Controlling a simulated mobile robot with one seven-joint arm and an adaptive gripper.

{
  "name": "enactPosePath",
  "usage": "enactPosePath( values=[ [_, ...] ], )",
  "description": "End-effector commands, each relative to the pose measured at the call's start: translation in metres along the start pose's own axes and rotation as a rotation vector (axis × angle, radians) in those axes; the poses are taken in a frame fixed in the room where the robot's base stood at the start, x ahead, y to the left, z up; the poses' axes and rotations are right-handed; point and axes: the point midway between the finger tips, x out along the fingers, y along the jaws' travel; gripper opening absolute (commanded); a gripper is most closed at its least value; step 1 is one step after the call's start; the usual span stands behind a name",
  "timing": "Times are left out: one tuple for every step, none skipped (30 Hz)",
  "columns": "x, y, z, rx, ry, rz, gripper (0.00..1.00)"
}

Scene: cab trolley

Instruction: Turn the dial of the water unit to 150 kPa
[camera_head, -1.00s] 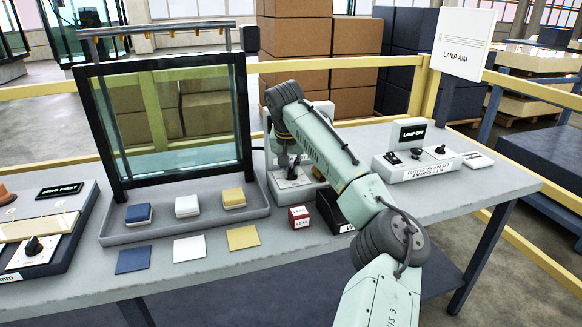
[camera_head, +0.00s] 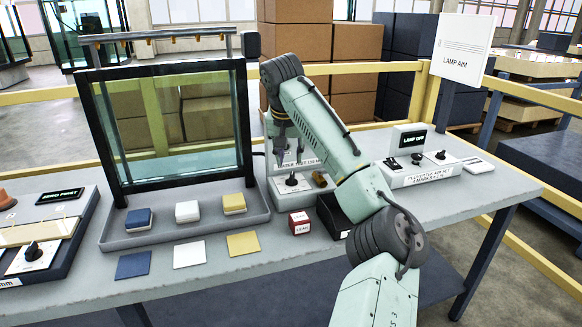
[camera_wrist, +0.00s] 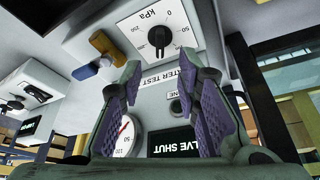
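The water unit (camera_head: 275,191) stands on the bench to the right of the glass tank. Its black dial (camera_head: 292,180) sits on a white plate on the sloping front. In the wrist view the dial (camera_wrist: 159,37) is upside down, with a kPa scale around it; I cannot tell for sure which mark it points to. Below it in that view are a round gauge (camera_wrist: 122,138) with a red needle and a dark display (camera_wrist: 170,143) partly reading "VE SHUT". My gripper (camera_wrist: 170,76) is open and empty, above and apart from the dial.
An orange-brown handle (camera_head: 320,178) sticks out close to the dial. A black bin (camera_head: 335,215) and a small red block (camera_head: 300,222) stand in front of the unit. The lamp unit (camera_head: 420,172) is to the right, the glass tank (camera_head: 170,120) to the left.

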Motion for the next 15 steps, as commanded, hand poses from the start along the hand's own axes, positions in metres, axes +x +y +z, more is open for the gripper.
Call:
enactPosePath(
  values=[
    [-0.011,-0.001,0.000,-0.001,0.002,-0.001,0.30],
    [-0.016,-0.001,0.000,0.000,0.002,-0.001,0.30],
    [-0.021,0.000,0.000,0.000,0.001,0.000,0.30],
    [-0.025,0.000,0.000,0.000,0.001,0.000,0.30],
    [-0.029,-0.001,0.000,0.000,0.001,0.000,0.30],
    [-0.033,0.000,0.000,0.000,0.001,0.000,0.30],
    [-0.036,0.000,0.000,0.000,0.000,0.000,0.30],
    [-0.038,0.000,0.000,0.000,0.000,0.001,0.30],
    [-0.040,0.000,0.000,0.000,0.000,0.001,0.30],
    [-0.041,0.000,0.000,0.000,0.000,0.001,0.30],
    [-0.041,0.000,0.000,0.000,0.000,0.001,0.30],
    [-0.042,0.000,0.000,0.000,0.000,0.001,0.30],
    [-0.042,0.000,0.000,0.000,0.000,0.001,0.30],
    [-0.042,0.000,0.000,0.000,0.000,0.001,0.30],
    [-0.042,0.000,0.000,0.000,0.000,0.001,0.30]
  ],
)
